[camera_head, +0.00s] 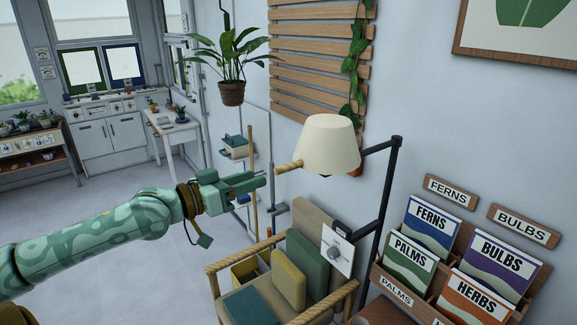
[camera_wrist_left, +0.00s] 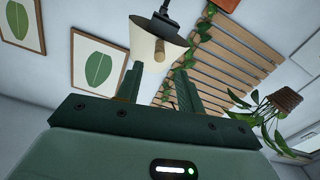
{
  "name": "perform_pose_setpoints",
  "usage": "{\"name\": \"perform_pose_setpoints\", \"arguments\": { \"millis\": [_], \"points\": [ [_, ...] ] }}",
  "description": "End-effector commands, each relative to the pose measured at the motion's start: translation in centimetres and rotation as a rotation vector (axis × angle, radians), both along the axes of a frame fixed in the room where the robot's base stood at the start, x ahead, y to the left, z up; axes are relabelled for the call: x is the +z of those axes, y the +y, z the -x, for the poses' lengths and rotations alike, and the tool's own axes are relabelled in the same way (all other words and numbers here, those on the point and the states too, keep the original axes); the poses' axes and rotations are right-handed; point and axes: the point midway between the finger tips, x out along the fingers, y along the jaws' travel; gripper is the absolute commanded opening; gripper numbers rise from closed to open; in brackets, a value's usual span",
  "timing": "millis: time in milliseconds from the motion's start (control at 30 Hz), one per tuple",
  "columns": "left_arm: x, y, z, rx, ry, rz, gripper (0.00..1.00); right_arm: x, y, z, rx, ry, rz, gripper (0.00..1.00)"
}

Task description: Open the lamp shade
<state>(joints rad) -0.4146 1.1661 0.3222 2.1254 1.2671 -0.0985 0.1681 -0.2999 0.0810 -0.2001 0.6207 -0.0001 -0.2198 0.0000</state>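The cream lamp shade (camera_head: 327,145) hangs on a black stand (camera_head: 387,190) by the wall. A short wooden handle (camera_head: 289,167) sticks out of its left side. My left gripper (camera_head: 260,178) is just left of the handle, pointing at it and apart from it. In the left wrist view the two fingers (camera_wrist_left: 157,80) stand apart with nothing between them. The shade (camera_wrist_left: 150,38) and its handle (camera_wrist_left: 159,50) show beyond the fingertips. My right gripper is not in view.
A chair (camera_head: 285,275) with cushions stands below the shade. A hanging plant (camera_head: 231,92) is up behind my gripper. A wooden trellis (camera_head: 310,60) with a vine is on the wall. A rack with seed packets (camera_head: 432,223) stands at the right.

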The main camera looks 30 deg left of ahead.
Motion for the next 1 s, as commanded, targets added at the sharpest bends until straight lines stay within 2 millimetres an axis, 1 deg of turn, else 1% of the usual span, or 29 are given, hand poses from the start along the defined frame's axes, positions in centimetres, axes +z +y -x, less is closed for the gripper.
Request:
{"name": "perform_pose_setpoints", "arguments": {
  "millis": [33, 267, 500, 700, 833, 1000],
  "points": [
    [0.3, 0.0, -0.5, 0.005, -0.005, 0.004, 0.38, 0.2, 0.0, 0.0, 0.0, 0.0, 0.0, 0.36],
    [0.3, -1.1, -3.1, 0.004, -0.005, 0.005, 0.38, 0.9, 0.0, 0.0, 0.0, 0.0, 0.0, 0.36],
    [0.3, -2.6, -6.6, 0.003, -0.003, 0.005, 0.38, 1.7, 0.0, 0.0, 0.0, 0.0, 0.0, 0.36],
    [0.1, -3.6, -9.0, 0.002, -0.001, 0.005, 0.38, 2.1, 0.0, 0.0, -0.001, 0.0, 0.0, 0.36],
    [0.0, -4.0, -9.7, 0.001, 0.0, 0.001, 0.38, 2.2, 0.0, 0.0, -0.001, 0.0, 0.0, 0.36],
    [-0.1, -4.0, -9.8, 0.001, 0.001, 0.0, 0.38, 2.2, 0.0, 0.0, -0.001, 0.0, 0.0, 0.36]
  ]
}}
